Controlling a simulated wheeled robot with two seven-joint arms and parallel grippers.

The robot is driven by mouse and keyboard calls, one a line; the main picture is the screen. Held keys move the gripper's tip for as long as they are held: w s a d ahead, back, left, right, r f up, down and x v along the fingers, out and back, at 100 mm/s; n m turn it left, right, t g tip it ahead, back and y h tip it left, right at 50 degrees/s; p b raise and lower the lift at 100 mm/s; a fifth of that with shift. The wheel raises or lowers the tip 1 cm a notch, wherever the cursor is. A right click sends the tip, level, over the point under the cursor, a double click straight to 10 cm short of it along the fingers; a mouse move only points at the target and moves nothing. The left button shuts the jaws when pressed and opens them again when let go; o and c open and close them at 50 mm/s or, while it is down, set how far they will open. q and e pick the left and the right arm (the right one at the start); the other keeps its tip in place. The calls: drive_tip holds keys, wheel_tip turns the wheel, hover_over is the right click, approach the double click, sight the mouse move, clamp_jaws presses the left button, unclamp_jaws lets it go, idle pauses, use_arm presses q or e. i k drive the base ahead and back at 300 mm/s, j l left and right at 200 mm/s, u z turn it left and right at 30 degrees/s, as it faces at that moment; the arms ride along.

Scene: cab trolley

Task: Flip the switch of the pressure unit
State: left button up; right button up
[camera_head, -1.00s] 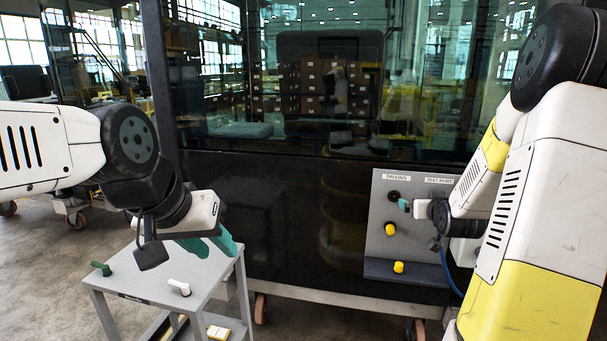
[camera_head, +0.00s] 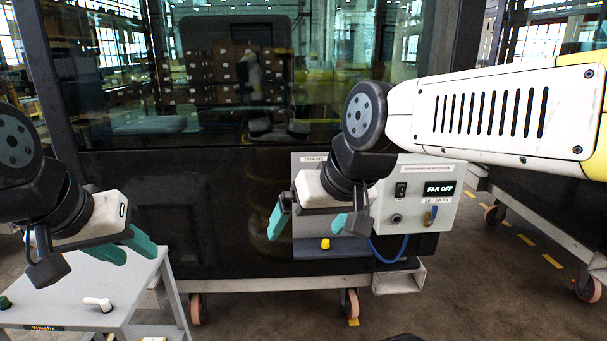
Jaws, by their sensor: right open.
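The pressure unit (camera_head: 440,208) is a pale box at right of centre, with a display reading FAN OFF and a label 20 - 50 Pa. Its black rocker switch (camera_head: 401,190) is left of the display; its exact position is too small to tell. My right gripper (camera_head: 312,224) is open and empty, its teal fingers apart, left of the unit in front of the grey panel. Its wrist overlaps the unit's left edge. My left gripper (camera_head: 128,255) appears open and empty above the small trolley at left.
The grey drains panel (camera_head: 308,247) with a yellow knob (camera_head: 325,244) is partly hidden by my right wrist. A blue hose (camera_head: 390,255) hangs below the unit. A grey trolley (camera_head: 60,312) holds a white fitting (camera_head: 98,303) and a green one (camera_head: 5,303).

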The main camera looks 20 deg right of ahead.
sight(401, 190)
drive_tip(key=z, duration=1.4)
